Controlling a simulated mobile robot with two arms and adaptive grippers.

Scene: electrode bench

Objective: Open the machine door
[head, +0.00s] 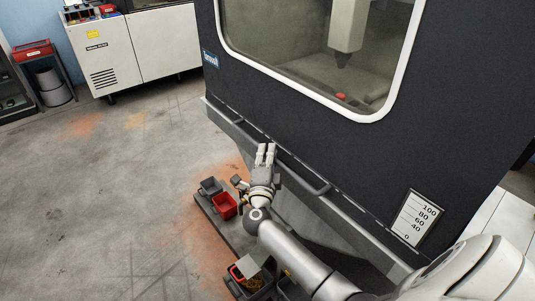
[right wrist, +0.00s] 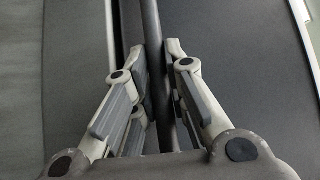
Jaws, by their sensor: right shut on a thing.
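The machine door (head: 285,115) is a large dark panel with a white-framed window (head: 300,60). A dark grey bar handle (head: 308,184) runs along its lower edge. My right gripper (head: 266,150) is at this handle, its fingers reaching up to the bar. In the right wrist view the handle (right wrist: 152,30) passes between the two fingers of the right gripper (right wrist: 156,55), which is shut on it. The door looks closed in the head view. My left gripper is not in view.
A low tray with a red bin (head: 224,206) and a grey bin (head: 210,187) lies on the floor beside my right gripper. A white cabinet (head: 108,62) stands at the back left. The floor (head: 90,200) at left is clear. A scale plate (head: 415,218) is on the machine.

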